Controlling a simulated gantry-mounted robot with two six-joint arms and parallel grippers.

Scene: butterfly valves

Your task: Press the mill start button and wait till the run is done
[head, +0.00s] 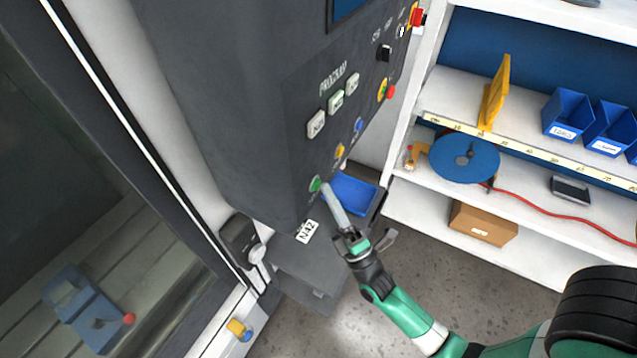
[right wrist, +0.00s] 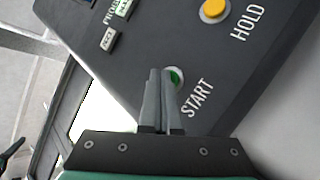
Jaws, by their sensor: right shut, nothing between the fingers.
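The green start button (head: 316,184) sits low on the dark control panel (head: 285,130) of the mill. In the right wrist view the green button (right wrist: 176,78) shows beside the lettering START, partly hidden by my fingers. My right gripper (head: 328,190) is shut and empty, its fingertips right at the button. In the right wrist view the closed fingertips (right wrist: 161,74) overlap the button's left edge; I cannot tell whether they touch it. My left gripper is not in view.
A yellow HOLD button (right wrist: 214,8) is near the start button. A red button (head: 390,91) is higher on the panel. A blue tray (head: 352,193) lies just behind my fingers. White shelves (head: 540,262) stand at the right. The mill's window (head: 60,170) is at the left, a blue vise (head: 85,312) behind it.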

